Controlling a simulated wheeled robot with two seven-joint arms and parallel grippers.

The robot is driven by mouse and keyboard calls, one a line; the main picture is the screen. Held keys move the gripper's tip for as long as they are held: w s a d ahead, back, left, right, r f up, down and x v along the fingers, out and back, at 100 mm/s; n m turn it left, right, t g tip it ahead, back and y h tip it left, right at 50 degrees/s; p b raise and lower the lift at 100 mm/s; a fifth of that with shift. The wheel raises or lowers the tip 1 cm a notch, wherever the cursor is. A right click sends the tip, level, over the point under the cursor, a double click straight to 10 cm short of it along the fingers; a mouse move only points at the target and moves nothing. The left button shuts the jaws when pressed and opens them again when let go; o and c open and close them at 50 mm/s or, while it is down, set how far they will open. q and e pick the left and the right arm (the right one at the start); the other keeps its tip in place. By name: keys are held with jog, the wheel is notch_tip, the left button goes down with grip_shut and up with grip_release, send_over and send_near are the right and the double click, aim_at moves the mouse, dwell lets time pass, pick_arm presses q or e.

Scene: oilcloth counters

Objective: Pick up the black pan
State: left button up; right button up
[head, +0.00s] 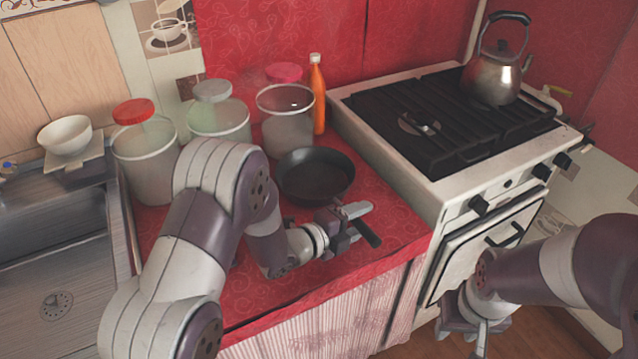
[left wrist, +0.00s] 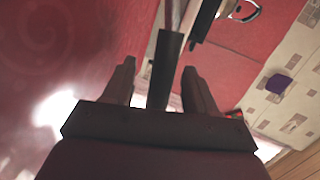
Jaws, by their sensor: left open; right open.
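The black pan (head: 312,172) sits on the red counter, its handle (head: 369,235) pointing toward the front right edge. My left gripper (head: 353,226) is open at the handle and hides part of it. In the left wrist view the dark handle (left wrist: 165,70) runs between the two spread fingers of my left gripper (left wrist: 158,80); I cannot tell whether either finger touches it. My right gripper (head: 478,330) is open and empty, low in front of the stove, away from the pan.
Lidded jars (head: 147,165) and an orange bottle (head: 317,95) stand behind the pan. The stove (head: 400,185) with a kettle (head: 496,75) is to the right. A sink (head: 55,285) and a white bowl (head: 66,135) are at the left. The counter's front strip is clear.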

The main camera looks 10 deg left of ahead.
pick_arm(q)
grip_shut()
dwell(1.4)
jog(key=shift+r, duration=0.15)
